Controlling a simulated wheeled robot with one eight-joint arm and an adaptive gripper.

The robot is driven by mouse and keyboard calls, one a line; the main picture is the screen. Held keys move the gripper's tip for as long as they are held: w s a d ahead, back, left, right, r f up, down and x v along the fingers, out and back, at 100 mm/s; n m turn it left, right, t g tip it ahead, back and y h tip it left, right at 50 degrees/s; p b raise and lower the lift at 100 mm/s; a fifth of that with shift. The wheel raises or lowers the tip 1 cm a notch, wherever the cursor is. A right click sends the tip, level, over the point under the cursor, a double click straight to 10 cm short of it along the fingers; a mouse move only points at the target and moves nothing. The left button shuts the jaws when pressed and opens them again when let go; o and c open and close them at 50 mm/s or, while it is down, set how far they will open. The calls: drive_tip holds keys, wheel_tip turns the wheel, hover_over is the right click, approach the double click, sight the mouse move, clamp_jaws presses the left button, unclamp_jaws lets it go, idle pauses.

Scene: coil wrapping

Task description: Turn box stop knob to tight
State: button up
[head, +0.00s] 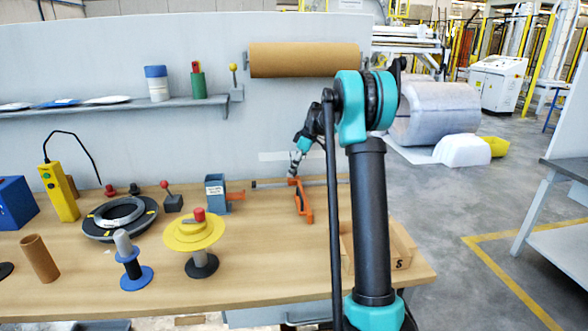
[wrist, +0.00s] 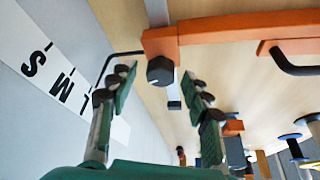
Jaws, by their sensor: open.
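The box stop is an orange block (wrist: 215,32) on a grey rail in the wrist view. In the head view its orange part (head: 304,205) stands on the bench near the back panel. A dark faceted knob (wrist: 160,69) with a small pale mark sits on the block's near face. My gripper (wrist: 162,77) is open, with one green finger on each side of the knob; whether either fingertip touches it I cannot tell. In the head view my gripper (head: 296,160) is just above the orange stop, and the knob is too small to make out.
A white strip with letters S, M, L (wrist: 62,85) runs along the panel. A blue-grey holder (head: 214,188) stands left of the stop, with a yellow disc spool (head: 193,236) in front. A wooden box marked S (head: 401,258) sits right, partly behind my arm.

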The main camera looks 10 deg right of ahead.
clamp_jaws()
drive_tip(key=shift+m, duration=0.3)
drive_tip(key=m, duration=0.2)
drive_tip(key=m+t+h, duration=0.1)
drive_tip(key=m, duration=0.1)
drive_tip(key=shift+s+a+t, duration=0.1)
drive_tip(key=shift+s+t, duration=0.05)
drive_tip(key=shift+t, duration=0.15)
drive_tip(key=m+h, duration=0.1)
drive_tip(key=m, duration=0.2)
drive_tip(key=m+t+h, duration=0.1)
drive_tip(key=m, duration=0.1)
drive_tip(key=shift+a+m, duration=0.15)
drive_tip(key=shift+m, duration=0.25)
drive_tip(key=m+h, duration=0.1)
drive_tip(key=m, duration=0.1)
drive_tip(key=m+h, duration=0.1)
drive_tip(key=m, duration=0.2)
drive_tip(key=shift+a, duration=0.15)
drive_tip(key=m+h, duration=0.1)
drive_tip(key=m, duration=0.4)
drive_tip(key=shift+g+h, duration=0.3)
drive_tip(key=shift+h, duration=0.1)
